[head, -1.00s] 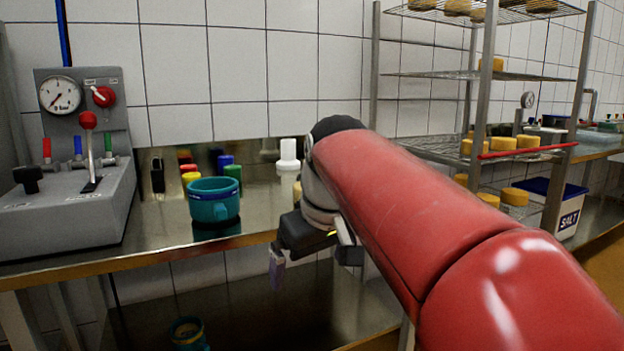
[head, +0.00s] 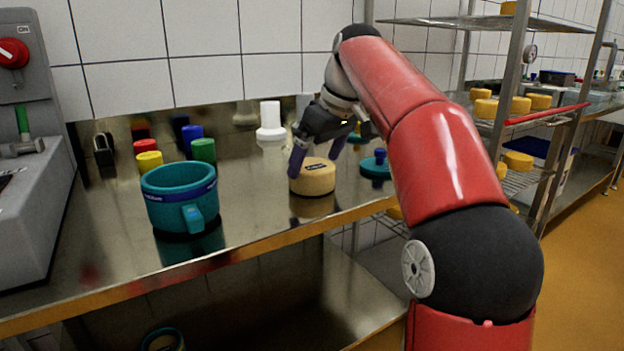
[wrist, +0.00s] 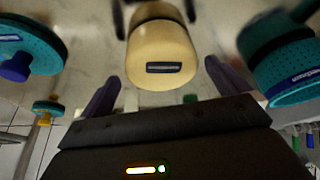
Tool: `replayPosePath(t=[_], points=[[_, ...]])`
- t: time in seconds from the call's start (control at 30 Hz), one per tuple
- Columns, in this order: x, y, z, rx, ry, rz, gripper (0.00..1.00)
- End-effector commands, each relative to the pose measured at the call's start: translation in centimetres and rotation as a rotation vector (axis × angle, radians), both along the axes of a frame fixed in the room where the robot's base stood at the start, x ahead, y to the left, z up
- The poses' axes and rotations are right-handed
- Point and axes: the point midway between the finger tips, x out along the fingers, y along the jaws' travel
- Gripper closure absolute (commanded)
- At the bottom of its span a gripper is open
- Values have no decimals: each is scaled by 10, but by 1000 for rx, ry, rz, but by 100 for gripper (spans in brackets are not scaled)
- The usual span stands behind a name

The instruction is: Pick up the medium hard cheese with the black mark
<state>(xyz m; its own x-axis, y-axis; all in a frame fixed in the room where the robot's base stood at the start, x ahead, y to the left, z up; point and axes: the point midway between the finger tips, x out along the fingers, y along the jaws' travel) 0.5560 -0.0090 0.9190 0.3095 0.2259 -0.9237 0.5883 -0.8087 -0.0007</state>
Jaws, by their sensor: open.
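The cheese (head: 312,181) is a pale yellow round block with a black mark on top. It stands on the steel table, right of the teal mould. In the wrist view the cheese (wrist: 163,42) lies between and just beyond my fingers, its black mark facing me. My gripper (head: 318,155) is open, with purple fingers, at the cheese's top. One finger overlaps its left edge in the head view and the other is at its upper right. My gripper (wrist: 163,82) holds nothing. I cannot tell whether the fingers touch the cheese.
A teal mould with a handle (head: 168,204) stands to the left. A teal lid with a knob (head: 375,168) is close on the right. Coloured weights (head: 203,150) and a white weight (head: 270,121) stand behind. A wire rack with cheeses (head: 515,120) is at the right.

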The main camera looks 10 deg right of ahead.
Motion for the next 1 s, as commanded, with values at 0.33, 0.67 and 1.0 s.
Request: replayPosePath(t=[0.33,0.67,1.0], points=[[10,10,-31,-1,0,0,0],[10,10,-31,-1,0,0,22],[10,10,-30,-1,-2,-1,41]])
